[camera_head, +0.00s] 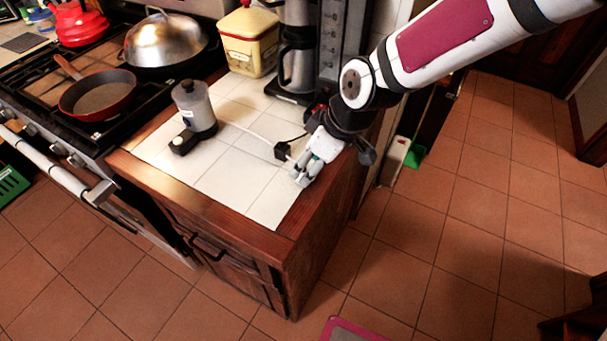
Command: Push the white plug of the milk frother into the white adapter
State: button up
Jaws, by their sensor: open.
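The milk frother (196,108), grey with a dark base, stands on the white tiled counter (235,187) at the left. Its white cord (247,132) runs right across the tiles to a small black block (282,151) beside my gripper. My gripper (302,177) points down at the counter's right side, just right of the block, with its fingers open and low over the tiles. Small whitish parts show around the fingertips, but I cannot tell the white plug or the white adapter from the fingers there. Whether the fingers touch anything is unclear.
A coffee maker (296,60) and a yellow canister (249,42) stand at the counter's back. The stove with a red pan (98,95) and a domed lid (165,40) is at the left. The counter's front tiles are clear up to the wooden edge.

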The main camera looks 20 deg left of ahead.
aim_at(304, 171)
jog(key=shift+w+x, duration=0.15)
jog(key=shift+x, duration=1.05)
jog(key=shift+w+x, duration=0.1)
jog(key=shift+x, duration=1.1)
jog(key=shift+c, duration=0.5)
grip_shut()
